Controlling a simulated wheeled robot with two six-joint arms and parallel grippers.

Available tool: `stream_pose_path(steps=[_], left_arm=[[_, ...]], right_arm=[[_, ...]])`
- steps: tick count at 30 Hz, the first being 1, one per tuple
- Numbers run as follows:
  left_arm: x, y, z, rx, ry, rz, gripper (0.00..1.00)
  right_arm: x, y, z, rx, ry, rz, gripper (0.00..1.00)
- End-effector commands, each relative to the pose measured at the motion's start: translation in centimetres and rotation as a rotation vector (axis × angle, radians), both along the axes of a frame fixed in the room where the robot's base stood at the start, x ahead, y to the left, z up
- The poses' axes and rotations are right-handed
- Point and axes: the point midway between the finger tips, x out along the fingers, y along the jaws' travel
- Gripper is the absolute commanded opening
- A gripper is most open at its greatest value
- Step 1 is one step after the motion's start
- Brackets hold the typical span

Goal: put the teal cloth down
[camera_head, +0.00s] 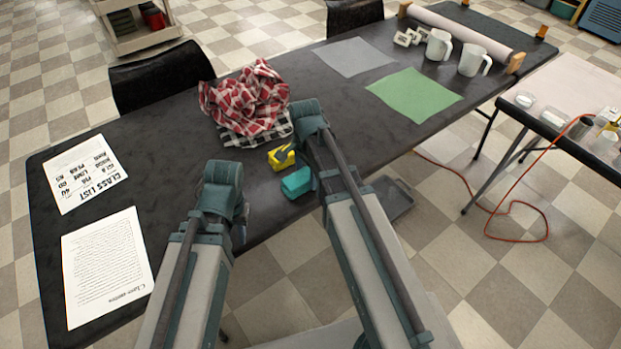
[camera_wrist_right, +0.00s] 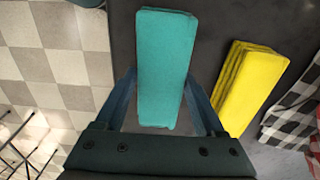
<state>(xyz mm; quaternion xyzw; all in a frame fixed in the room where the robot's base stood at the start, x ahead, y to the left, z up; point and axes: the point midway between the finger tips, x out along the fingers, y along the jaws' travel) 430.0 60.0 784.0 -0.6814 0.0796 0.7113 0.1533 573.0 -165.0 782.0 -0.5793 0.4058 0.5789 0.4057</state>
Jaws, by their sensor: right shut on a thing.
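The teal cloth (camera_head: 297,183) is a folded block near the front edge of the dark table, just left of my right arm in the head view. In the right wrist view the teal cloth (camera_wrist_right: 165,62) lies lengthwise between the fingers of my right gripper (camera_wrist_right: 160,88), which is shut on it. I cannot tell whether its underside touches the table. A folded yellow cloth (camera_head: 282,157) lies close by, apart from it; it also shows in the right wrist view (camera_wrist_right: 246,88). My left gripper (camera_head: 240,232) is mostly hidden behind its own arm, and its fingers cannot be made out.
A red checked cloth (camera_head: 247,98) lies heaped on a black-and-white checked cloth (camera_head: 262,137) behind. Two printed sheets (camera_head: 85,172) lie at left. A grey mat (camera_head: 353,57), a green mat (camera_head: 414,95) and white mugs (camera_head: 438,45) stand at right. The table's (camera_head: 180,190) left middle is bare.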

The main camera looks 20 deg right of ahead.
Motion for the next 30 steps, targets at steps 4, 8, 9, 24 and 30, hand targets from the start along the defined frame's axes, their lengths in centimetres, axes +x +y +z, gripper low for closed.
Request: stream_pose_path(steps=[4, 8, 9, 24, 30], left_arm=[[0.0, 0.0, -0.21, 0.0, 0.0, 0.0, 0.35], [0.0, 0.0, -0.22, 0.0, 0.0, 0.0, 0.35], [0.0, 0.0, -0.32, 0.0, 0.0, 0.0, 0.35], [0.0, 0.0, -0.46, 0.0, 0.0, 0.0, 0.35], [0.0, 0.0, 0.2, 0.0, 0.0, 0.0, 0.35]], right_arm=[[-0.01, 0.15, -0.21, 0.0, 0.0, 0.0, 0.27], [-0.01, 0.14, -0.22, 0.0, 0.0, 0.0, 0.27], [-0.01, 0.12, -0.32, 0.0, 0.0, -0.001, 0.27], [-0.01, 0.11, -0.47, 0.0, 0.0, -0.001, 1.0], [-0.02, 0.11, 0.2, 0.0, 0.0, -0.001, 1.0]])
